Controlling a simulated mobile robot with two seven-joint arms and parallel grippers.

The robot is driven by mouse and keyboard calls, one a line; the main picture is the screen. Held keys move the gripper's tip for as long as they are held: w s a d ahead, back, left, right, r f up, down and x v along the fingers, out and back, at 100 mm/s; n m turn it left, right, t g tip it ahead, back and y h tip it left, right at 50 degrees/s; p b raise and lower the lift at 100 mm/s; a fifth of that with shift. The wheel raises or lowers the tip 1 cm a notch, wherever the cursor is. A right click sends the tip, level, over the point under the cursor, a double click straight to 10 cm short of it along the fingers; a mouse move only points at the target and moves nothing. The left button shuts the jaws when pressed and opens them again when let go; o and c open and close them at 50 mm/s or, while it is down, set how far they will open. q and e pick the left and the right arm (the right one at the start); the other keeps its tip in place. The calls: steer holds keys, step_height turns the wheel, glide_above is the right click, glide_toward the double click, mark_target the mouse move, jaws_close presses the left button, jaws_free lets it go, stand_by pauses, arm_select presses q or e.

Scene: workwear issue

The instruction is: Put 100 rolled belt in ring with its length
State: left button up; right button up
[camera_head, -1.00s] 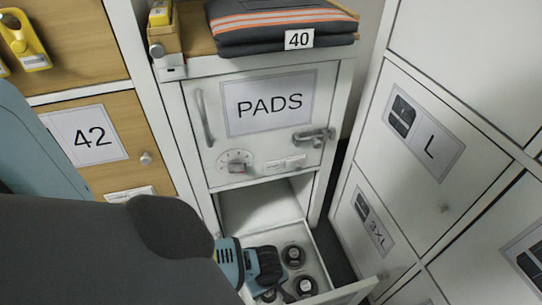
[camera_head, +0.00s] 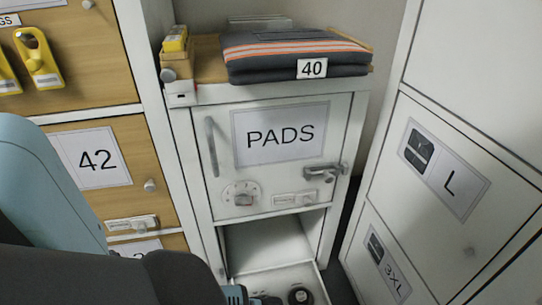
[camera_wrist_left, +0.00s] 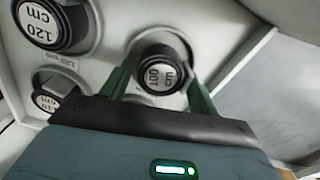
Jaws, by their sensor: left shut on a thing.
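A dark rolled belt (camera_wrist_left: 161,73) with a white disc reading "100 cm", upside down in the left wrist view, sits between the two green fingers of my left gripper (camera_wrist_left: 160,88). The gripper is shut on it. A pale ring outline shows around the roll; I cannot tell whether the roll is seated in it or above it. In the head view my left gripper (camera_head: 236,295) is partly cut off at the bottom edge. My right gripper is not in view.
The open drawer (camera_head: 318,284) is below the white PADS cabinet (camera_head: 222,155), with a dark roll (camera_head: 300,295) in it. White lockers marked L (camera_head: 450,188) and 3XL (camera_head: 388,272) stand close on the right. Wooden drawers (camera_head: 70,90) are on the left.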

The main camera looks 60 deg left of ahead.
arm_select(q)
steer(key=shift+f, duration=0.15)
steer(key=o, duration=1)
steer(key=shift+o, duration=0.2)
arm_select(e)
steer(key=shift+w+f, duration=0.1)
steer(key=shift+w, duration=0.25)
arm_select(q)
step_height(320, 180, up, 12)
steer(key=p, duration=0.7)
steer(key=shift+r, duration=0.2)
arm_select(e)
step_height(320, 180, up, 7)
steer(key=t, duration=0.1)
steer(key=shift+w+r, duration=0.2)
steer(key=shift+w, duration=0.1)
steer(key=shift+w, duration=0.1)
arm_select(q)
steer(key=shift+s, duration=0.1)
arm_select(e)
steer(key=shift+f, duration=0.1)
